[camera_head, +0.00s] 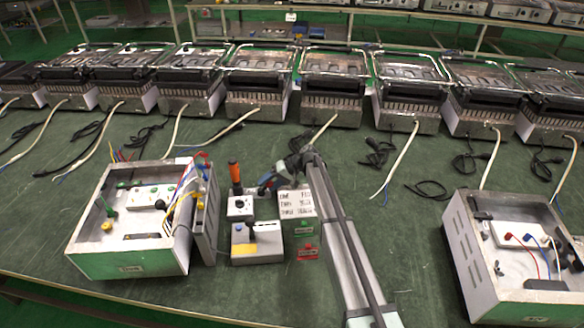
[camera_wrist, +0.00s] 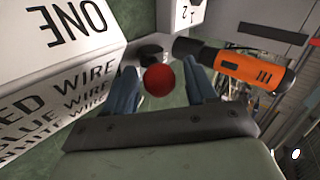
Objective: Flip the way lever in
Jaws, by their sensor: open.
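A red ball knob (camera_wrist: 159,80), which looks like the lever's end, shows in the wrist view. It lies between the two blue fingers of my gripper (camera_wrist: 158,70), with visible gaps on both sides. My gripper is open and does not visibly hold the knob. The red knob cannot be made out there, and my arm hides part of that area. The lever's stem and base are not clear.
An orange handle (camera_head: 234,173) stands close by and shows large in the wrist view (camera_wrist: 248,69). A white lettered block (camera_head: 296,204) is on the other side. A yellow-marked box (camera_head: 257,242) sits in front. Open metal housings stand left (camera_head: 130,263) and right (camera_head: 484,265).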

